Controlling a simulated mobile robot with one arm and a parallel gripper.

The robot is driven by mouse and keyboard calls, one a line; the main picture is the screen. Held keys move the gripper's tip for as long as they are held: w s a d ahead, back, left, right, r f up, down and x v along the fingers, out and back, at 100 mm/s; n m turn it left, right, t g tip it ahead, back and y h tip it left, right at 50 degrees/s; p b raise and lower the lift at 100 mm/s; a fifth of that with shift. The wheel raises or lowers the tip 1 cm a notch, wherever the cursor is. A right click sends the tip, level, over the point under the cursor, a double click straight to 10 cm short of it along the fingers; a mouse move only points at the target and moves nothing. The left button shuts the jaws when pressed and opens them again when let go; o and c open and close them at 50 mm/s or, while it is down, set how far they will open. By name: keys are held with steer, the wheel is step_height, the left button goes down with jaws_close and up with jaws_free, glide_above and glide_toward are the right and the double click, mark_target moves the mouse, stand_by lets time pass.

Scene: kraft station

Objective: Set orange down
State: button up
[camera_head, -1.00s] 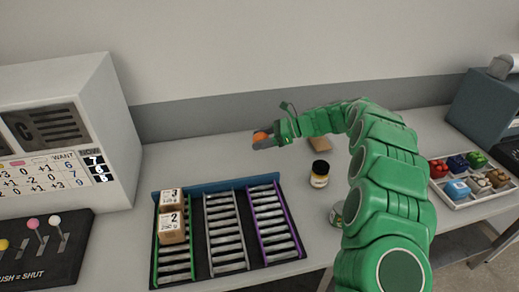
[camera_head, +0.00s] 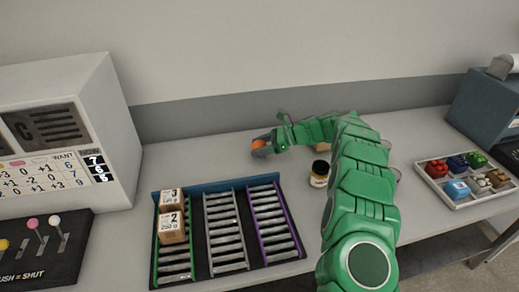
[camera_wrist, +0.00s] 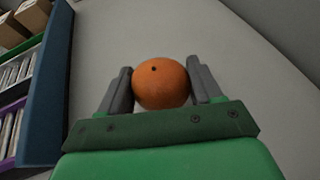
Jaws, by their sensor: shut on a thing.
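The orange (camera_head: 258,144) is between the fingers of my gripper (camera_head: 264,146), behind the rack near the back of the table. In the wrist view the orange (camera_wrist: 161,83) sits between the two grey fingers of my gripper (camera_wrist: 162,85), which are shut on it from both sides. The pale table top lies beyond it. In the head view a finger hides part of the orange, and I cannot tell whether its underside touches the table.
A rack (camera_head: 206,191) with green, grey and purple lanes stands in front, with two boxes (camera_head: 171,217) in the green lane. A dark-lidded jar (camera_head: 319,174) stands beside my arm. A tray (camera_head: 463,201) of colored items is at right. The table behind the rack's left is clear.

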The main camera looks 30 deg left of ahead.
steer(key=shift+f, duration=0.6)
steer(key=shift+f, duration=0.1)
steer(key=o, duration=1.1)
steer(key=v, duration=1.2)
steer(key=shift+r, duration=0.25)
